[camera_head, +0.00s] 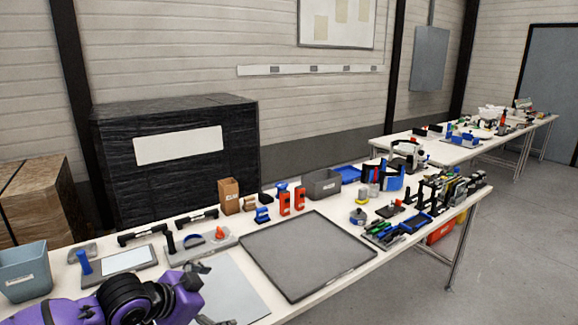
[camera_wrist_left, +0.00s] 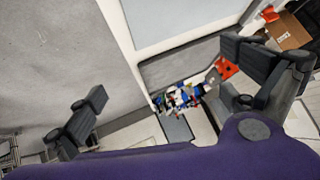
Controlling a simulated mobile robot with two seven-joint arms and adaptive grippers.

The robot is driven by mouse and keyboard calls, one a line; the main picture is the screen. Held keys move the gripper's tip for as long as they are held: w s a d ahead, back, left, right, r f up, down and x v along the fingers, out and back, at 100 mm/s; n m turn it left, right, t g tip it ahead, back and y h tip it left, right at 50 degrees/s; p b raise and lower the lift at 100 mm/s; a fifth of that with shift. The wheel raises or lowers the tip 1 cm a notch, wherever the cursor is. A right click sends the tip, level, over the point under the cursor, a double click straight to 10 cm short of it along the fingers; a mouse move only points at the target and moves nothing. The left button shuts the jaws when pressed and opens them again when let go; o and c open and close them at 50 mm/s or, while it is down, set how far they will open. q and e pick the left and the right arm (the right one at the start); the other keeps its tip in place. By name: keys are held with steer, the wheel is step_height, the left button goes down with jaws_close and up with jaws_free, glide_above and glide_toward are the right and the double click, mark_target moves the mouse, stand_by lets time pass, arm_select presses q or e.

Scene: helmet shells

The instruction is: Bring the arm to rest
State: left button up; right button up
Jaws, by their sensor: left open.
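My left arm (camera_head: 150,298) is purple and black and reaches in low at the bottom left of the head view, over the near left part of the table. In the left wrist view my left gripper (camera_wrist_left: 164,71) has its two dark fingers spread wide, with nothing between them. Its fingers are hard to make out in the head view. My right arm and gripper are not in view.
The long white table (camera_head: 345,278) holds a grey mat (camera_head: 305,253), a blue-grey bin (camera_head: 24,271), a grey box (camera_head: 323,184) and many tools. A black wrapped crate (camera_head: 178,180) stands behind. Open floor (camera_head: 510,240) lies to the right.

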arm_select(q)
steer(key=s+d+f+n+t+p, duration=0.2)
steer(key=s+f+n+t, duration=0.15)
steer(key=s+f, duration=0.75)
steer(key=s+a+f+n+g+y+p, duration=0.1)
steer(key=s+f, duration=0.5)
steer(key=s, duration=0.8)
steer(key=s+a+f+n+g+y+p, duration=0.1)
steer(key=s+a+f+n+y, duration=0.2)
steer(key=s, duration=1.1)
step_height(320, 180, down, 3)
steer(key=n, duration=0.2)
steer(key=shift+n+g+y+p, duration=0.3)
steer(key=shift+n+g, duration=0.05)
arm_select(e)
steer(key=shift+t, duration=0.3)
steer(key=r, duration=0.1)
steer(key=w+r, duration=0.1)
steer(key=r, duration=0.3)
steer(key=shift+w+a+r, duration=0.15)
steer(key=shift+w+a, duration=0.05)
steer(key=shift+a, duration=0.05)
arm_select(q)
steer(key=shift+w+a, duration=0.1)
